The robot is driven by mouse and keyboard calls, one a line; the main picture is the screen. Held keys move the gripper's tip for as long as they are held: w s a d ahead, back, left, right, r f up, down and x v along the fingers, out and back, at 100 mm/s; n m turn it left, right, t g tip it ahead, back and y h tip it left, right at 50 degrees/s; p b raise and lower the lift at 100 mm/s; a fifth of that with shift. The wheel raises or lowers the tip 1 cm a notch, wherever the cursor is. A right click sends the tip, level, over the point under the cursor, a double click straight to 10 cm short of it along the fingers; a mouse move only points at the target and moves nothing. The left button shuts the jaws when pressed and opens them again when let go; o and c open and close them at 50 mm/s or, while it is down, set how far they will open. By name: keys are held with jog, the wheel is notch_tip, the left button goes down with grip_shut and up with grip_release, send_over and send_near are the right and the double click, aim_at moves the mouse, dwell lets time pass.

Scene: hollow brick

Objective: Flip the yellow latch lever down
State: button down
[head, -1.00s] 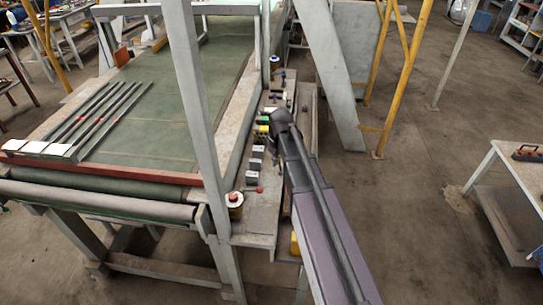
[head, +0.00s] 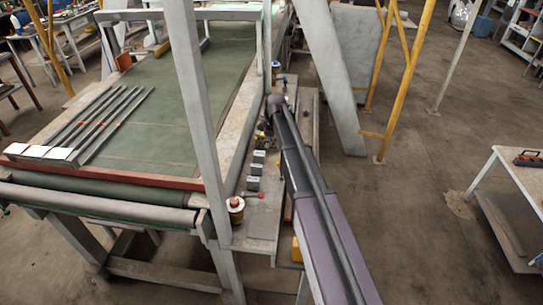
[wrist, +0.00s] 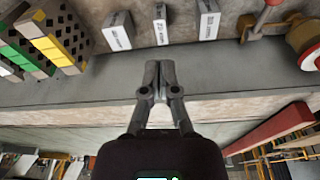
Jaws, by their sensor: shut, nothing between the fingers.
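My gripper (wrist: 156,80) is shut and empty in the wrist view, with its fingertips together in front of the bench's pale edge. In the head view my arm's far end hides it. No yellow latch lever stands out clearly. A block with a bright yellow strip (wrist: 50,43) and a perforated side is at the upper left of the wrist view, left of the fingertips and apart from them. I cannot tell whether it belongs to the latch. A similar green-striped block (wrist: 20,55) stands beside it.
Three labelled grey blocks (wrist: 161,30) line the bench, with a red-knobbed lever (wrist: 265,17) and a red button (wrist: 304,34) farther right. The conveyor (head: 165,110) lies left of the bench, behind a grey upright post (head: 195,120). Open floor (head: 420,210) is at right.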

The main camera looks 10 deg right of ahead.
jog(key=shift+f, duration=0.15)
jog(key=f+b, duration=0.3)
jog(key=a+f+b, duration=0.1)
jog(key=f+b, duration=0.2)
jog(key=w+f+b, duration=0.1)
jog(key=f+b, duration=0.3)
jog(key=shift+a, duration=0.25)
jog(key=d, duration=0.1)
jog(key=s+d, duration=0.1)
jog(key=d+r+p, duration=0.1)
jog(key=shift+s, duration=0.25)
jog(key=shift+s+d, duration=0.15)
jog(key=shift+d, duration=0.15)
jog(key=shift+a+r, duration=0.1)
jog(key=shift+a, duration=0.05)
